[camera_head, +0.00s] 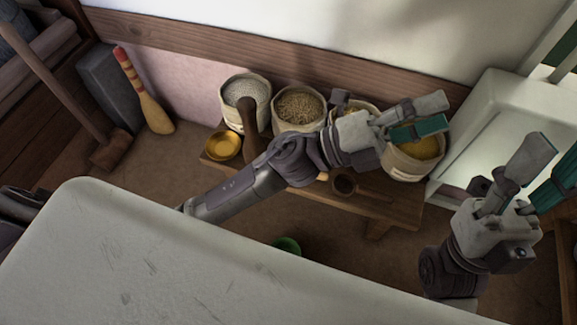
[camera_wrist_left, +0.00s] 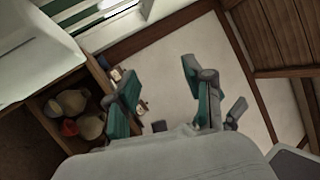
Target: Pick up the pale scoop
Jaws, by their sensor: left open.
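I cannot make out a pale scoop for certain in either view. A dark wooden scoop or ladle (camera_head: 345,185) lies on the low wooden bench (camera_head: 390,211) in the head view, just below my left wrist. My left gripper (camera_head: 446,111) is above the right end of the bench, over the sacks, and its fingers hide part of them. It is open and empty; in the left wrist view its fingers (camera_wrist_left: 160,72) stand wide apart. My right gripper (camera_head: 558,150) is at the right edge, by the white cabinet, with its fingers apart and nothing seen between them.
Several sacks of grain and meal (camera_head: 300,106) stand on the bench, with a yellow bowl (camera_head: 222,146) at its left end. The white cabinet (camera_head: 492,115) stands at the right. A mallet (camera_head: 108,152) leans at the left.

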